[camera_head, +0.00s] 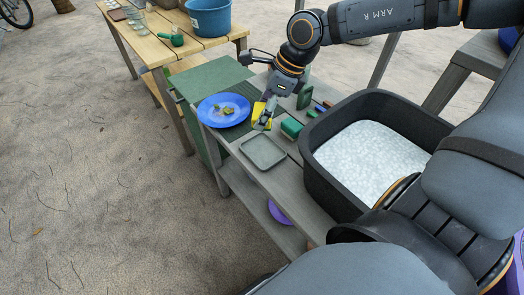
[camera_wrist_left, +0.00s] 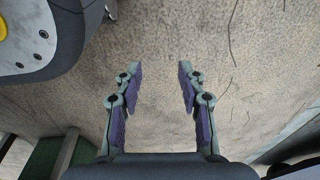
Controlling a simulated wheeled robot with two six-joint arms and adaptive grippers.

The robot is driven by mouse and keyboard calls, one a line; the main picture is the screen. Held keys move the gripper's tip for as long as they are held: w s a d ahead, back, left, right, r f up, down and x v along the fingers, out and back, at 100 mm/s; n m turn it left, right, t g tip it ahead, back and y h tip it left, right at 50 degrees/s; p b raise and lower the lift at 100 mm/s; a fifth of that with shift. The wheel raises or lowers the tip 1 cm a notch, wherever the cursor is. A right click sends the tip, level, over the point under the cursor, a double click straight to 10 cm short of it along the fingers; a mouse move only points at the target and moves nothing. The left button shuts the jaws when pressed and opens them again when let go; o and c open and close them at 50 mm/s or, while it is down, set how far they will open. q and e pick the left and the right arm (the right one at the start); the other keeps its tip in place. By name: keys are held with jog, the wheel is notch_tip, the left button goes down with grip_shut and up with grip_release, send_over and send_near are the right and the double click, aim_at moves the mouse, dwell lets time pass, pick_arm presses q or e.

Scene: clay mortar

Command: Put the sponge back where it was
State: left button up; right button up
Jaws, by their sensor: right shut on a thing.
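My right gripper (camera_head: 264,116) is shut on a yellow sponge (camera_head: 258,109), held between the blue plate and the small green tray; the fingers partly hide it. Whether the sponge touches the counter I cannot tell. The shallow grey-green tray (camera_head: 275,163) lies on the grey counter and looks empty. My left gripper (camera_wrist_left: 158,88) shows only in the left wrist view, open and empty above sandy ground.
A black basin (camera_head: 319,178) with pale contents fills the right side. A wooden table (camera_head: 148,47) with a blue bucket (camera_head: 209,19) stands behind. A purple item (camera_head: 279,212) lies on the lower shelf.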

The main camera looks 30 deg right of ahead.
notch_tip(320, 180, down, 2)
jog(key=shift+f+b, duration=0.15)
jog(key=shift+b, duration=0.3)
jog(key=shift+s, duration=0.1)
jog(key=shift+f, duration=0.2)
jog(key=b, duration=0.1)
send_over(259, 151)
jog(key=d, duration=0.1)
jog(key=f, duration=0.5)
jog(key=shift+s, duration=0.4)
jog(key=shift+f+b, duration=0.35)
jog(key=shift+f, duration=1.95)
pick_arm(q)
jog(key=w+r, duration=0.1)
jog(key=w+d+r, duration=0.1)
jog(key=w, duration=0.2)
jog(key=shift+w+d+r, duration=0.15)
jog(key=shift+d+r, duration=0.05)
jog(key=shift+r, duration=0.2)
jog(key=shift+w+d+r, duration=0.15)
jog(key=shift+w+r, duration=0.1)
jog(key=shift+r, duration=0.2)
pick_arm(e)
jog(key=shift+f, duration=0.1)
